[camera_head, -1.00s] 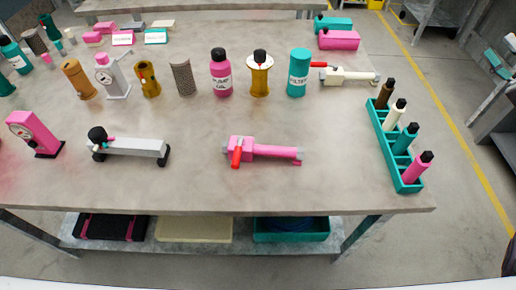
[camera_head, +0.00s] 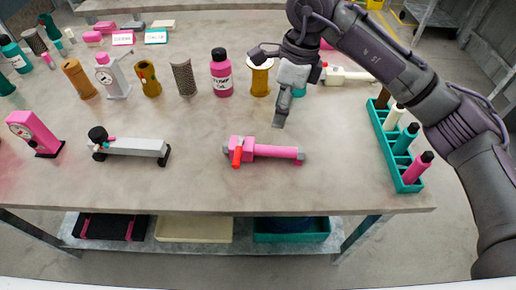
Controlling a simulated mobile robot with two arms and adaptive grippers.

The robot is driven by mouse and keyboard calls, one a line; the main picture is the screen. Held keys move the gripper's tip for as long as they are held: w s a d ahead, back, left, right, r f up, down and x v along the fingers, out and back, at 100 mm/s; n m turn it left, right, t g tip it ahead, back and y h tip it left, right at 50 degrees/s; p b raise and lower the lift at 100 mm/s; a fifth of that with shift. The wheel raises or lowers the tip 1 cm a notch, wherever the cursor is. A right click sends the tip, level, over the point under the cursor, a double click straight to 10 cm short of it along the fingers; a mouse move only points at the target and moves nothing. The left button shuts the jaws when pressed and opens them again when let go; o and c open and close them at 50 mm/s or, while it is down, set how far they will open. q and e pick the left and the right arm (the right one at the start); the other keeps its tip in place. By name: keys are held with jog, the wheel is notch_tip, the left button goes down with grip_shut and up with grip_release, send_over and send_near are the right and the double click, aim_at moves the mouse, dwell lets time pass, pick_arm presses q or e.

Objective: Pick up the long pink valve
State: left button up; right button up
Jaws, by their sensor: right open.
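The long pink valve (camera_head: 272,151) lies on the table at front centre. It has a blocky pink body at its left end with a red handle (camera_head: 238,152), and a long pink tube that ends in a grey tip on the right. My right gripper (camera_head: 279,122) is open and empty above the table, just behind the valve and apart from it. Its arm comes in from the upper right. My left gripper is not in view.
A grey device (camera_head: 135,147) and a pink gauge unit (camera_head: 35,132) stand left of the valve. A teal rack (camera_head: 388,150) with several bottles is at the right. A pink bottle (camera_head: 221,78) stands behind. The table around the valve is clear.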

aim_at(277, 148)
jog(key=f, duration=0.4)
jog(key=f+h, duration=0.1)
jog(key=f, duration=0.3)
jog(key=f+n+h, duration=0.1)
jog(key=f, duration=0.3)
jog(key=shift+s+a+f+t, duration=0.1)
jog(key=shift+s+f+t, duration=0.3)
grip_shut()
